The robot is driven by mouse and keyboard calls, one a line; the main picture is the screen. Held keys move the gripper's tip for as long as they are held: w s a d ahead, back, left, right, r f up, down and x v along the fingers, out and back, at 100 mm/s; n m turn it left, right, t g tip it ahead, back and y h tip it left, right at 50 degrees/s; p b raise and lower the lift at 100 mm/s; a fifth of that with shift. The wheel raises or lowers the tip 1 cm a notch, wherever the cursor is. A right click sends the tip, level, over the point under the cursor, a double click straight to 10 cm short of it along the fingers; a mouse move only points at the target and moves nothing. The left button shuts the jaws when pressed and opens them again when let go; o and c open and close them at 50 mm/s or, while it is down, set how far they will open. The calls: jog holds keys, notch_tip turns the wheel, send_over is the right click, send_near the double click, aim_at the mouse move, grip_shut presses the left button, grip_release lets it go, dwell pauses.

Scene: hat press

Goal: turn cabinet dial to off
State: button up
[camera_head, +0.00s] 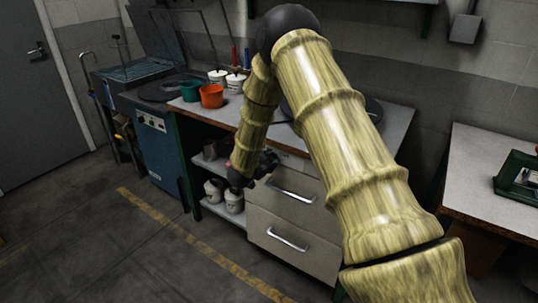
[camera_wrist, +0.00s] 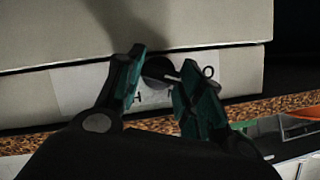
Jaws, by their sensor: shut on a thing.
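The cabinet dial (camera_wrist: 157,69) is a dark round knob on a pale plate (camera_wrist: 82,88) on the cabinet front, in the wrist view. My gripper (camera_wrist: 154,76) has its two teal fingers on either side of the dial, shut on it. A thin light bar and a small metal ring show by the right finger. The dial's setting cannot be read. In the head view my gripper (camera_head: 262,165) is at the upper front of the grey drawer cabinet (camera_head: 290,225), below the worktop. My wrist and fingers hide the dial there.
The worktop (camera_head: 395,122) overhangs the drawers, and its brown edge (camera_wrist: 60,136) runs close to my fingers. An orange pot (camera_head: 212,96) and a green pot (camera_head: 190,91) stand on it. White containers (camera_head: 234,201) sit on the low shelf. Open floor lies in front.

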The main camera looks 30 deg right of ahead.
jog(key=shift+a+n+g+p, duration=0.1)
jog(key=shift+n+g+p, duration=0.25)
jog(key=shift+p, duration=0.25)
jog(key=shift+f, duration=0.1)
jog(key=o, duration=1)
jog(key=v, duration=1.2)
jog(key=shift+f+n, duration=0.15)
jog(key=shift+n, duration=0.1)
